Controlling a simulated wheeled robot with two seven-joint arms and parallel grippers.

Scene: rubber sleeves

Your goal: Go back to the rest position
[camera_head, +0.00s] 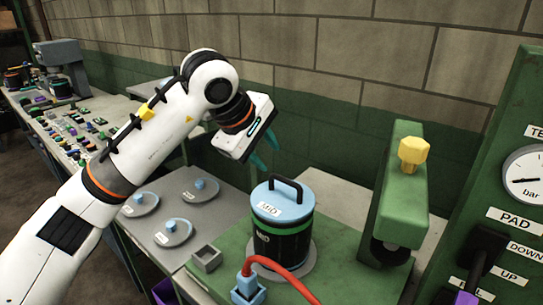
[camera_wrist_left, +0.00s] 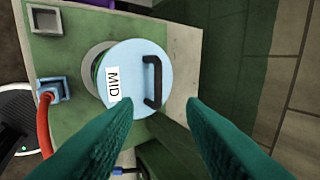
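My left gripper (camera_head: 262,150) is open and empty, its teal fingers pointing down behind and above a lidded canister. The canister (camera_head: 284,237) is black with a green band and stands upright on a round grey base on the green bench. Its light blue lid (camera_head: 283,205) is marked MID and has a black handle. In the left wrist view the lid (camera_wrist_left: 137,60) lies beyond the two spread fingers (camera_wrist_left: 165,112), apart from them, with nothing between the fingertips. My right gripper is not in view.
A green press-like block with a yellow knob (camera_head: 413,152) stands right of the canister. A red hose (camera_head: 285,272) runs from a blue connector in front. Discs with blue knobs (camera_head: 173,231) lie on the grey bench left. A green gauge panel (camera_head: 505,160) stands at right; a brick wall is behind.

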